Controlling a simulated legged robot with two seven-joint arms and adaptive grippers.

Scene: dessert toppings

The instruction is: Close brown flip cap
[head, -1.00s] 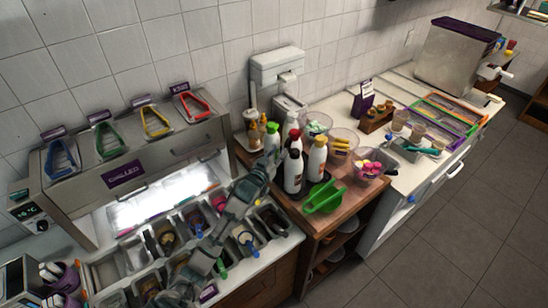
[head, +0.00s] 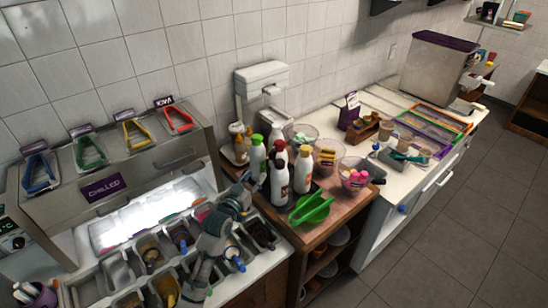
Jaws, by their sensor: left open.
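A white bottle with a dark brown cap (head: 280,178) stands upright at the front of a group of bottles on the wooden cart top. Its cap is too small to tell whether the flip lid is up or down. Beside it stand bottles with a green cap (head: 257,156), a red cap (head: 278,147) and an orange-yellow cap (head: 302,168). My left gripper (head: 249,184) is just left of the brown-capped bottle, open and apparently empty; its fingertips are hard to make out. My left arm reaches up over the topping bins. My right gripper is out of view.
Clear bowls (head: 328,158) stand behind and right. Topping bins (head: 118,268) lie below my arm. The floor at right is clear.

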